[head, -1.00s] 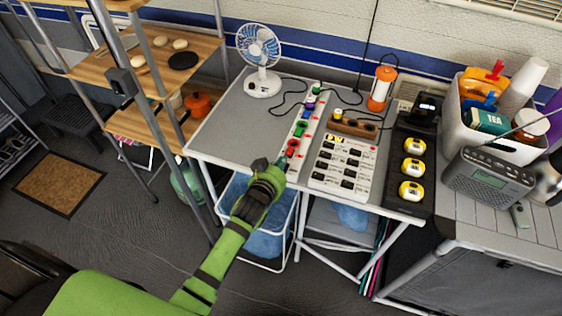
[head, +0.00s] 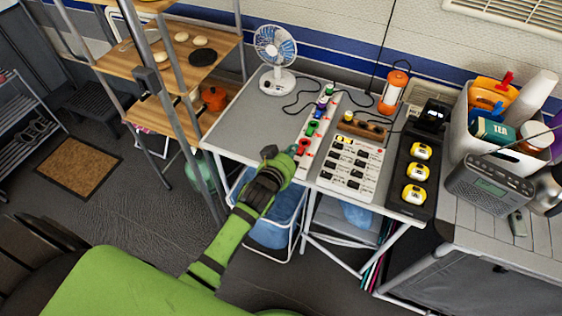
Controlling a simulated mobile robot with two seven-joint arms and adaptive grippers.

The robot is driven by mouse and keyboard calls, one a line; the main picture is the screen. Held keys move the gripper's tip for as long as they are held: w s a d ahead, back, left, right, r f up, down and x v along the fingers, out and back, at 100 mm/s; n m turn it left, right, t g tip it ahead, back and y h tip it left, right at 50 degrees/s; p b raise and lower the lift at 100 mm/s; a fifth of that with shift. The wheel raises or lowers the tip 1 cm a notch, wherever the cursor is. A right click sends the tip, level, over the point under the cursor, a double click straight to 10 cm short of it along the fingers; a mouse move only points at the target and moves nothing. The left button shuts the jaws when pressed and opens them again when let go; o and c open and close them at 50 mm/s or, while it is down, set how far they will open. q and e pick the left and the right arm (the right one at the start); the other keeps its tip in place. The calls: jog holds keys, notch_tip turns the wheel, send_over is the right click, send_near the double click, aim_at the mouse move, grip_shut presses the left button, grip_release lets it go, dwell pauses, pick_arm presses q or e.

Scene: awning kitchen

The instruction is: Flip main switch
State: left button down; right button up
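A white power strip (head: 326,109) lies along the grey table, with purple, green and red plugs in a row on it. The red plug (head: 304,147) is the nearest to the table's front edge. My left gripper (head: 287,154), at the end of the green arm, is at the front edge of the table, at the near end of the strip and just left of the red plug. It hides part of the strip's near end, and I cannot make out a main switch there. Its fingers are too small and overlapped to tell open from shut. My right gripper is not in view.
A white panel (head: 348,169) with black switches and a black tray (head: 407,186) with yellow items stand right of the strip. A fan (head: 275,53) and an orange lantern (head: 394,91) stand behind. A wooden shelf rack (head: 195,75) is at left. The table's left part is clear.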

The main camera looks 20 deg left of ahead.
pick_arm(q)
jog(key=b+v, duration=0.1)
jog(key=v, duration=0.7)
jog(key=shift+s+f, duration=0.15)
jog(key=shift+f, duration=0.05)
jog(key=shift+a+f, duration=0.1)
jog(key=s+f+m+g+b, duration=0.1)
jog(key=s+f+g, duration=0.3)
jog(key=f, duration=1)
jog(key=s+f+g, duration=0.2)
jog(key=s+f, duration=0.4)
jog(key=f, duration=0.7)
jog(key=s+a+f+g, duration=0.1)
jog(key=s+f+g, duration=0.1)
jog(key=s+f, duration=0.4)
jog(key=s+a+f+g+b, duration=0.1)
jog(key=s+f, duration=0.5)
jog(key=s, duration=0.7)
jog(key=s+a+f+m+g, duration=0.1)
jog(key=s+a+f+g, duration=0.2)
jog(key=s+f, duration=0.3)
jog(key=s, duration=0.3)
jog(key=shift+s+f+g, duration=0.2)
jog(key=shift+s+g, duration=0.05)
jog(key=shift+g, duration=0.15)
jog(key=shift+a, duration=0.1)
